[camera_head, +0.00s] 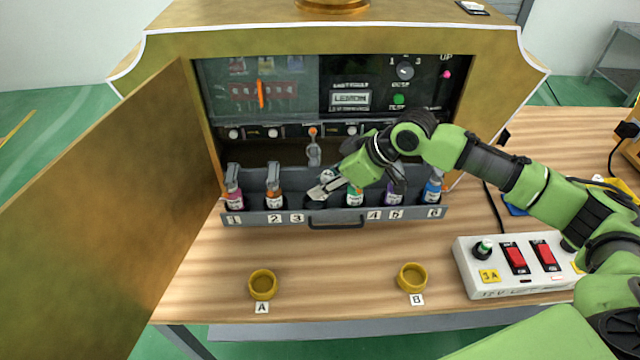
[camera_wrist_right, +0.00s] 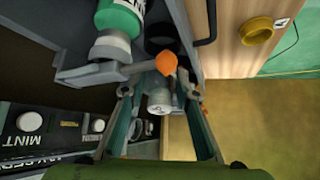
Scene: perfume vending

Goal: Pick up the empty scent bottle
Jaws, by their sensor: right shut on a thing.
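The scent bottles stand in a grey tray (camera_head: 262,218) with numbered slots at the front of the golden machine. My right gripper (camera_head: 322,188) reaches in from the right at slot 3. It is shut on a small pale grey bottle (camera_wrist_right: 160,98), seen between the two fingers in the right wrist view. In the head view the fingers mostly hide this bottle. I cannot tell whether it is clear of its slot, or see its contents. My left gripper is not in view.
A purple bottle (camera_head: 394,197) and a blue bottle (camera_head: 432,192) stand right of the gripper. An orange bottle (camera_head: 275,199) stands left. A grey nozzle (camera_head: 313,152) hangs above slot 3. The golden door (camera_head: 110,215) stands open. Yellow cups (camera_head: 262,284) sit in front.

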